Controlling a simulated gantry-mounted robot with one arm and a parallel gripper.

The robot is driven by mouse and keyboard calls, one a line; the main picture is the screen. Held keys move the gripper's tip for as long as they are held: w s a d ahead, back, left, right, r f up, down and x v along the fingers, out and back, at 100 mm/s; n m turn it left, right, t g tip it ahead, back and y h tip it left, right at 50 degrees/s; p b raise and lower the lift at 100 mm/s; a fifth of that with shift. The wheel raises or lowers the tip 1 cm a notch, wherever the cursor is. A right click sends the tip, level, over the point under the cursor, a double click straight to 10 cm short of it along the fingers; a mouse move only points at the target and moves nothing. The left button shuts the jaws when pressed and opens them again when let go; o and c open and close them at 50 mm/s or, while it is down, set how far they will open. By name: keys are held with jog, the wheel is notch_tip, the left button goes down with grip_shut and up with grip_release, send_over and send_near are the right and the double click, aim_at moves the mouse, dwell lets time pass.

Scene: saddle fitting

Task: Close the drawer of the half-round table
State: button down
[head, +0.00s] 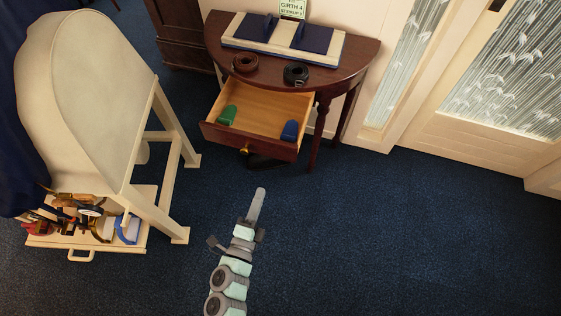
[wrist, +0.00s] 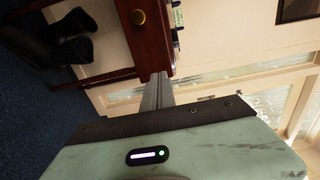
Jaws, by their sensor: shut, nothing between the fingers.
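The dark wood half-round table (head: 345,60) stands against the wall in the head view. Its drawer (head: 262,100) is pulled out and holds a green item (head: 227,115) and a blue item (head: 290,130). The drawer front (head: 250,140) has a brass knob (head: 244,151). My gripper (head: 261,191) is shut and empty, in front of the drawer and below it in the picture. In the wrist view the drawer front (wrist: 146,50) and knob (wrist: 138,17) lie beyond my fingers (wrist: 157,85). I cannot tell whether the fingertips touch the wood.
A brown coiled strap (head: 245,63), a black coiled strap (head: 296,74) and a blue-and-cream stand (head: 283,38) are on the tabletop. A cream saddle stand (head: 90,90) with a loaded tray (head: 100,242) is at left. Black boots (wrist: 70,40) show under the table. Carpet at right is clear.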

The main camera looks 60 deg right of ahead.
jog(key=b, duration=0.2)
send_near(276, 149)
jog(key=x, duration=0.5)
jog(key=shift+d+r, duration=0.15)
jog(key=shift+d, duration=0.05)
jog(key=shift+w+d, duration=0.2)
jog(key=shift+d, duration=0.5)
